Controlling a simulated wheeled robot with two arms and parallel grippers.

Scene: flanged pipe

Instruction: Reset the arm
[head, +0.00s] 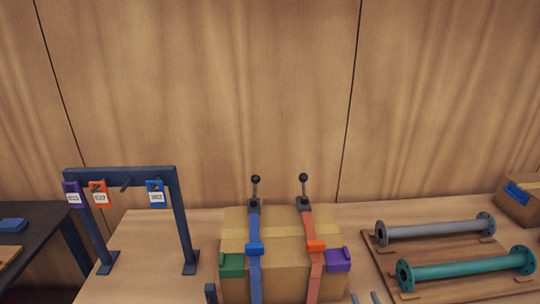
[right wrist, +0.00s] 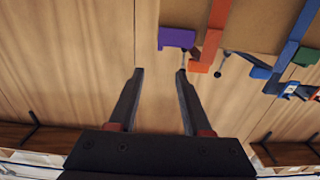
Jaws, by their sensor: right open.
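My right gripper (head: 365,298) shows only as two grey fingertips at the bottom edge of the head view, just right of the strapped cardboard box (head: 286,246). In the right wrist view my right gripper (right wrist: 160,72) has its two dark fingers well apart, with nothing between them. It is apart from the box, whose purple block (right wrist: 177,38) and orange strap (right wrist: 211,45) lie beyond the fingers. I cannot make out my left gripper in either view.
A grey flanged pipe (head: 435,231) and a green one (head: 467,268) lie on a wooden board at right. A dark rack (head: 120,177) with tags stands at left. Two upright levers (head: 255,190) (head: 304,189) rise behind the box.

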